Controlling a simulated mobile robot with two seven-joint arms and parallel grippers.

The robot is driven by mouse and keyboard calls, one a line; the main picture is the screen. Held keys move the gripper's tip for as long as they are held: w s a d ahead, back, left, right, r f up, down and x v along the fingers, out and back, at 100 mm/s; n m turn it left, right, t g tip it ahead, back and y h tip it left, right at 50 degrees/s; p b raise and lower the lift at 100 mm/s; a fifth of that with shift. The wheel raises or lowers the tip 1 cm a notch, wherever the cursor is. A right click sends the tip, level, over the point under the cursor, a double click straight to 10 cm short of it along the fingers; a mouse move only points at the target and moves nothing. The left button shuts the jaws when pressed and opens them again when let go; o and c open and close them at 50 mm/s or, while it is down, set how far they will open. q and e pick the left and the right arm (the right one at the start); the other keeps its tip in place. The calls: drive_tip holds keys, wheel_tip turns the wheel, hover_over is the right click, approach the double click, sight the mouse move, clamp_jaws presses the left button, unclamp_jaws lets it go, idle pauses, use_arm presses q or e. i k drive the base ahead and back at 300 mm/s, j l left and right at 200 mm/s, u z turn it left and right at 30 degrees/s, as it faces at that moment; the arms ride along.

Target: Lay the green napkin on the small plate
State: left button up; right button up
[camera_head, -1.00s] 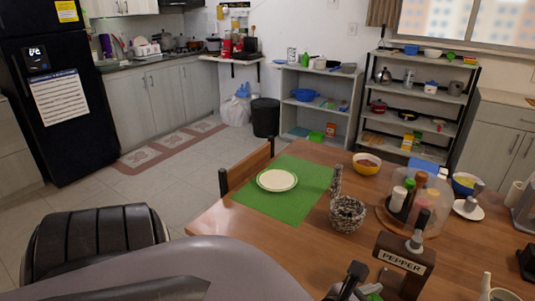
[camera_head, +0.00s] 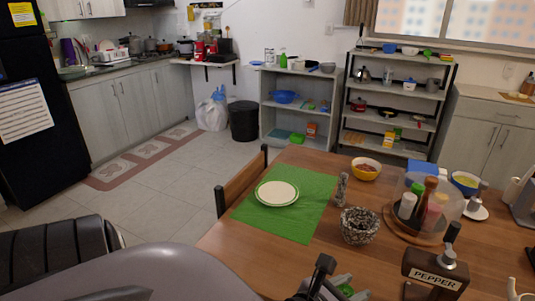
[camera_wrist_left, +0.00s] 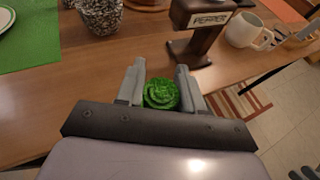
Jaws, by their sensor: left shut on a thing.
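A white plate with a thin green rim (camera_head: 277,193) lies bare on a green placemat (camera_head: 306,227) on the wooden table. A second, smaller white plate (camera_head: 482,214) at the right holds an object with a metal top. My left gripper (camera_head: 338,289) is at the table's front edge, in front of the placemat and partly cut off by the frame. It is shut on the rolled green napkin (camera_wrist_left: 161,93), which sits between its two fingers in the left wrist view. My right gripper is not in view.
A pepper stand (camera_head: 436,272) stands just right of my left gripper. A speckled bowl (camera_head: 359,226) and a shaker (camera_head: 341,189) stand right of the placemat. A covered spice tray (camera_head: 412,234) is farther right. A chair (camera_head: 242,180) is at the table's left edge.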

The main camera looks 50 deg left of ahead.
sight(276, 192)
drive_tip(key=j, duration=1.85)
drive_tip(key=k+u, duration=0.05)
